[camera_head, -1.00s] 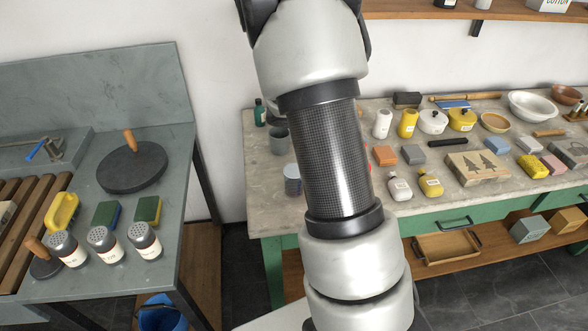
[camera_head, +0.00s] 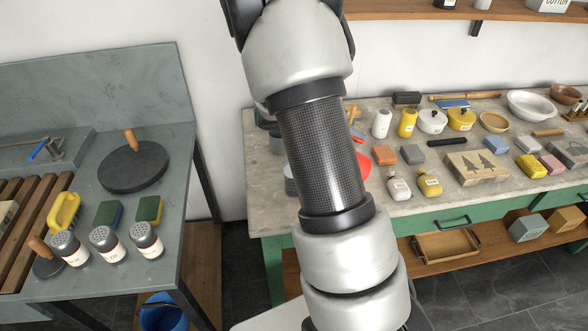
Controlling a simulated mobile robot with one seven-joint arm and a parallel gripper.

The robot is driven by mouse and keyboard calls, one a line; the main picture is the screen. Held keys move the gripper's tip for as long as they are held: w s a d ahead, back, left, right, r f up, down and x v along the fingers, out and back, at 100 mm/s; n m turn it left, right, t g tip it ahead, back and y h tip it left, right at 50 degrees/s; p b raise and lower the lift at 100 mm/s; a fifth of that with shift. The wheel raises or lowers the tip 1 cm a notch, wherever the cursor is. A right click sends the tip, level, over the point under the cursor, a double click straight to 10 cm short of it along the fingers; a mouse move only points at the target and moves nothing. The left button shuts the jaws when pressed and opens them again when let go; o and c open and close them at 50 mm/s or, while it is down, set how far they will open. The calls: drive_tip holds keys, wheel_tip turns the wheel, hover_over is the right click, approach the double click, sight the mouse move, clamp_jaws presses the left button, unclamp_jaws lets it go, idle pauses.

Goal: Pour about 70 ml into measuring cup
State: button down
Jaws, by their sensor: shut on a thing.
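My gripper is hidden behind my own arm, which crosses the middle of the view. I cannot make out what it holds. A red thing (camera_head: 361,163) shows just right of my arm, over the right-hand workbench; its full shape is hidden, and I cannot tell whether it is held. I cannot pick out the measuring cup for certain. A grey can (camera_head: 290,182) shows partly at the left edge of my arm on that bench.
The left grey bench (camera_head: 185,150) holds shaker jars (camera_head: 146,241), sponges and a round dark disc (camera_head: 133,170).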

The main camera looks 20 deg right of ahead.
drive_tip(key=shift+w+a+r, duration=0.1)
drive_tip(key=shift+a+r, duration=0.05)
drive_tip(key=shift+r, duration=0.2)
drive_tip(key=shift+w+a+r+h+p, duration=0.1)
drive_tip(key=shift+w+a+h+p, duration=0.1)
drive_tip(key=shift+h+p, duration=0.15)
drive_tip(key=shift+w+a+r, duration=0.1)
drive_tip(key=shift+w+a, duration=0.25)
drive_tip(key=shift+w, duration=0.05)
idle(0.8)
drive_tip(key=shift+a+r+h+p, duration=0.15)
drive_tip(key=shift+a+h+p, duration=0.1)
drive_tip(key=shift+p, duration=0.05)
idle(0.7)
